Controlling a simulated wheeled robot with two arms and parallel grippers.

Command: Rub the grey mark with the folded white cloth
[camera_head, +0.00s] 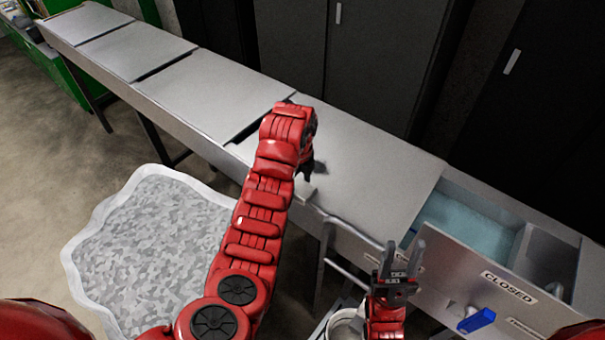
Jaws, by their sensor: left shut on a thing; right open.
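My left gripper (308,174) reaches over the grey metal counter and is shut on the folded white cloth (304,190). Only a small pale piece of the cloth shows below the fingers, at the counter's front edge. The grey mark (321,167) is a dark smudge on the counter top, just right of the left gripper's fingers. The gripper and arm may cover part of it. I cannot tell whether the cloth touches the mark. My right gripper (404,254) is open and empty, fingers pointing up, in front of the counter and left of the open drawer.
The long counter (375,175) has clear panels. At right, an open drawer (465,225) with a blue-green interior bears a "CLOSED" label and a blue piece (476,320). A wavy-edged white container (85,235) with speckled grey contents stands at left. Dark cabinets stand behind.

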